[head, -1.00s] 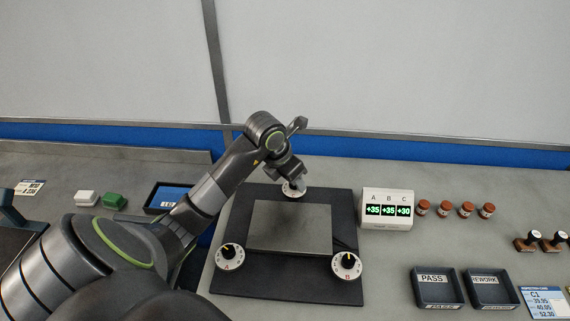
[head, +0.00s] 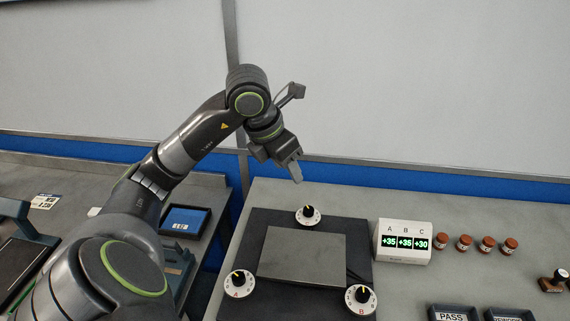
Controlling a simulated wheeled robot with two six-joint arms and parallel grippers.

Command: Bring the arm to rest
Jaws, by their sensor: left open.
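My left gripper (head: 296,170) hangs in the air, fingers pointing down, above and behind the far dial (head: 308,214). It is open, looks empty and is apart from the dial. The black plate carries a grey block (head: 301,254) and three white dials with black knobs. Dial A (head: 239,284) is at the front left and dial B (head: 361,298) at the front right. The display box (head: 402,241) reads A +35, B +35, C +30. My right gripper is not in the picture.
Several brown-capped jars (head: 464,242) stand right of the display. The PASS tray (head: 452,313) and a second tray (head: 507,314) are cut off at the lower edge. A stamp (head: 552,282) stands at the right. A dark tablet (head: 185,220) lies on the left bench.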

